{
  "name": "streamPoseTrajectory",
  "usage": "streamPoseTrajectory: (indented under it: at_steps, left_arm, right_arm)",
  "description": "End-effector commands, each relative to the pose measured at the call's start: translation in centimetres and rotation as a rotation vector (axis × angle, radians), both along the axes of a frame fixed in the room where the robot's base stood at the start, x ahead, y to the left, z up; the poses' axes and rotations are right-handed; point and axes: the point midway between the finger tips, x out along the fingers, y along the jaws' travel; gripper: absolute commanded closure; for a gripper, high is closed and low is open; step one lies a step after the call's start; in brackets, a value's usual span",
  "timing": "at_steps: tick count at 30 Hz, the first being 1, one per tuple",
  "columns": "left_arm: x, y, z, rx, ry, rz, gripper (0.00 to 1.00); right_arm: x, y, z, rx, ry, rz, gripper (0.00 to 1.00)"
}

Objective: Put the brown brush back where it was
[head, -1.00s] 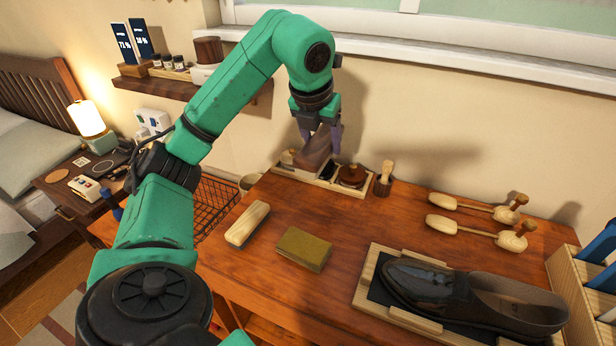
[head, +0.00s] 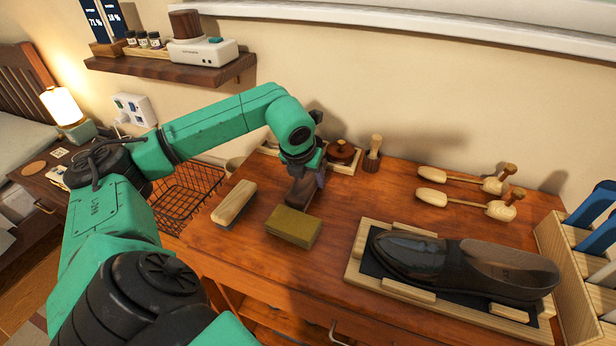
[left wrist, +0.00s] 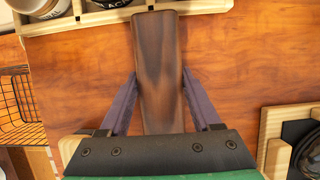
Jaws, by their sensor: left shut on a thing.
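The dark brown brush (head: 298,194) is between the fingers of my left gripper (head: 306,182), which is shut on it. It is low over the tabletop, behind the mustard block; I cannot tell whether it touches the table. In the left wrist view the brush (left wrist: 157,70) lies lengthwise between the two fingers (left wrist: 160,88), its far end by the edge of the light wooden tray (left wrist: 90,20). In the head view my arm hides much of this tray (head: 355,168) at the back of the table. My right gripper is not in view.
A light wooden brush (head: 234,203) and a mustard block (head: 294,226) lie near my gripper. A dark shoe (head: 460,265) sits on a framed mat at right. The middle tabletop is clear.

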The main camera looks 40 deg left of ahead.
Motion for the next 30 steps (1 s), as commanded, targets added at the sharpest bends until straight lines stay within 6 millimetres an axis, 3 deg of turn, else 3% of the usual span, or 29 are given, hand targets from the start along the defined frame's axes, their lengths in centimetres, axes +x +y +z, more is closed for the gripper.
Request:
streamPoseTrajectory:
  at_steps: [1, 3, 11, 15, 24, 30]
  left_arm:
    - [0.0, 0.0, -0.1, 0.0, 0.0, 0.0, 0.24]
    - [0.0, 0.0, 0.0, 0.0, 0.0, 0.0, 0.06]
    - [0.0, 0.0, 0.0, 0.0, 0.0, 0.0, 0.06]
    - [-0.2, -0.1, 0.9, 0.001, -0.004, 0.0, 0.06]
    - [-3.0, -1.1, 8.2, 0.001, -0.006, 0.0, 0.06]
    - [-4.2, -1.5, 11.2, 0.0, -0.002, 0.0, 0.06]
  right_arm:
    - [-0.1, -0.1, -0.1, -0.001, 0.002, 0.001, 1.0]
    - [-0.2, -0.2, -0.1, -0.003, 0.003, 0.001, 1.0]
    - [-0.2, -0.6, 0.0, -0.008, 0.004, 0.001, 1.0]
    - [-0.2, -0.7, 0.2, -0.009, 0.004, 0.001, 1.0]
    - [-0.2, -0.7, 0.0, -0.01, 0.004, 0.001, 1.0]
    - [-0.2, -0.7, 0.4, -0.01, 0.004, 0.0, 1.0]
